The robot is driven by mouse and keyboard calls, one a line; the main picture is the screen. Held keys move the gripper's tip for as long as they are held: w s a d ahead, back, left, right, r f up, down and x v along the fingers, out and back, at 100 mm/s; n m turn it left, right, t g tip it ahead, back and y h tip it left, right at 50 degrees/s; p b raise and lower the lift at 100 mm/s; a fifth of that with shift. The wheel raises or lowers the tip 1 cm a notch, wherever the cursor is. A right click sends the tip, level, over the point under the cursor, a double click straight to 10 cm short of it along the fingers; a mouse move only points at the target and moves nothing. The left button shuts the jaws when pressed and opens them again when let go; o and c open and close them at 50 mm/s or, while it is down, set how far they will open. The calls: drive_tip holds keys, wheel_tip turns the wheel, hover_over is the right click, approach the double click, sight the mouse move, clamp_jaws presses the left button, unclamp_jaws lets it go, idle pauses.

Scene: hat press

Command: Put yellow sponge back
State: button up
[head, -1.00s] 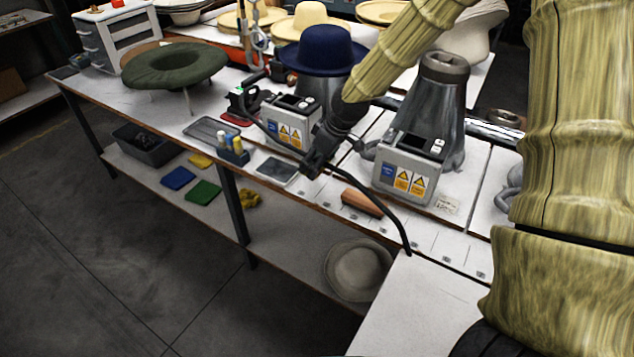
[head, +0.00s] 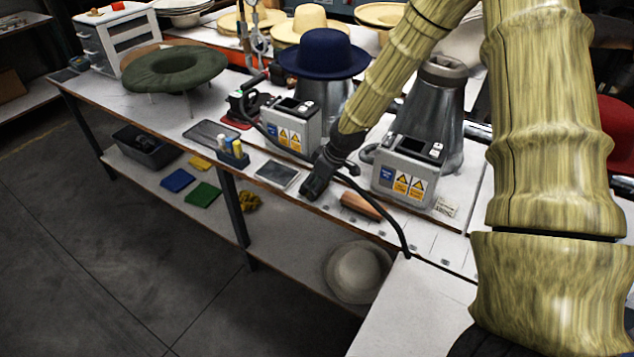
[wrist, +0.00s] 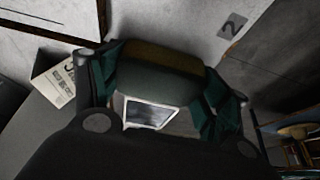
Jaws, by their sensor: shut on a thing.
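My gripper (head: 318,182) is over the front edge of the workbench (head: 262,196), left of the wooden-backed brush. In the wrist view, the gripper (wrist: 160,88) is shut on a block with a dull yellow top layer and dark green lower part, which looks like the yellow sponge (wrist: 155,58). The block lies between the dark green fingers and is shaded. In the head view my gripper hides it. Another flat yellow piece (head: 200,163) lies on the lower shelf, beside a blue one (head: 178,180) and a green one (head: 203,195).
A grey control box (head: 408,178) stands right of my gripper, with the brush (head: 361,205) in front. A black cable (head: 385,215) curves over the bench edge. Left are a grey tray (head: 277,175) and a bottle holder (head: 233,155). A pale hat (head: 358,272) sits on the shelf.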

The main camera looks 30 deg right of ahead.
drive_tip(key=shift+f, duration=0.15)
drive_tip(key=o, duration=0.6)
drive_tip(key=shift+b+v, duration=0.5)
drive_tip(key=shift+v, duration=5.7)
drive_tip(key=shift+w+a, duration=0.1)
